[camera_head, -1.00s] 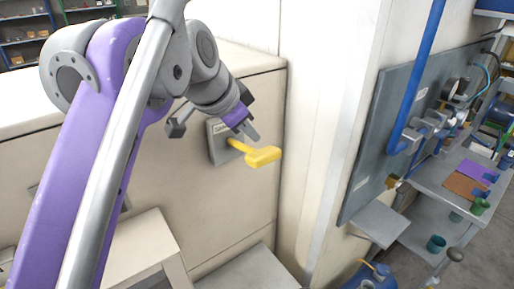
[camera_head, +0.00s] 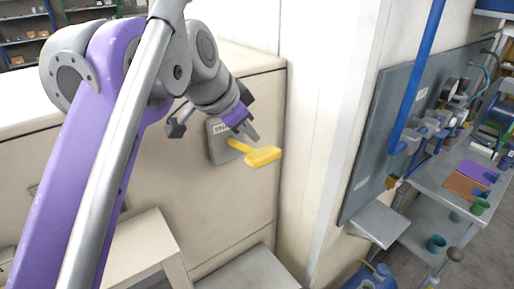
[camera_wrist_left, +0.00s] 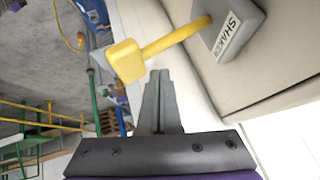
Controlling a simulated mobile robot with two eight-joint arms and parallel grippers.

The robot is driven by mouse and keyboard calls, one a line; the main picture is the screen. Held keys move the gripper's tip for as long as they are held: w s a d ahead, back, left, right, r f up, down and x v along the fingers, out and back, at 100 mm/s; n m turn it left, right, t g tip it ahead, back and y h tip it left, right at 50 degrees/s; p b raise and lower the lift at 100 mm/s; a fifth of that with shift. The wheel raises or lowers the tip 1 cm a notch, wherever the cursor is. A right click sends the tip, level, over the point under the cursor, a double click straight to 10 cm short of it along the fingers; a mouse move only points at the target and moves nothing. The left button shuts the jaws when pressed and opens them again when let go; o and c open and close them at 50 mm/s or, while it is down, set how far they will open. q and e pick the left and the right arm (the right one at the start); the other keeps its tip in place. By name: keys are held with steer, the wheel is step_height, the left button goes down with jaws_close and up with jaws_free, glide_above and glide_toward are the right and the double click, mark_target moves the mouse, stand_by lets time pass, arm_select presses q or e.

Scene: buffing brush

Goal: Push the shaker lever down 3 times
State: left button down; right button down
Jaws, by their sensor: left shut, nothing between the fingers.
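The yellow shaker lever (camera_head: 255,154) sticks out from a grey box labelled SHAKER (camera_head: 222,143) on the beige cabinet's side. My left gripper (camera_head: 254,138) is shut and empty. Its fingertips are just above the lever in the head view; I cannot tell whether they touch it. In the left wrist view the shut fingers (camera_wrist_left: 158,78) point at the lever (camera_wrist_left: 140,58), close to its thick yellow end, and the SHAKER box (camera_wrist_left: 232,28) shows at the upper right. My right gripper is not in view.
The beige cabinet (camera_head: 245,95) stands behind the lever, with a pale wall column (camera_head: 330,110) to its right. Further right are a grey panel (camera_head: 365,150) with a blue pipe (camera_head: 415,80), and a workbench with cups. A pale ledge (camera_head: 250,272) lies below.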

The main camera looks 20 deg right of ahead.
mark_target(253, 152)
arm_select(q)
steer(key=shift+f, duration=0.15)
steer(key=shift+s+f, duration=0.15)
steer(key=shift+f, duration=0.1)
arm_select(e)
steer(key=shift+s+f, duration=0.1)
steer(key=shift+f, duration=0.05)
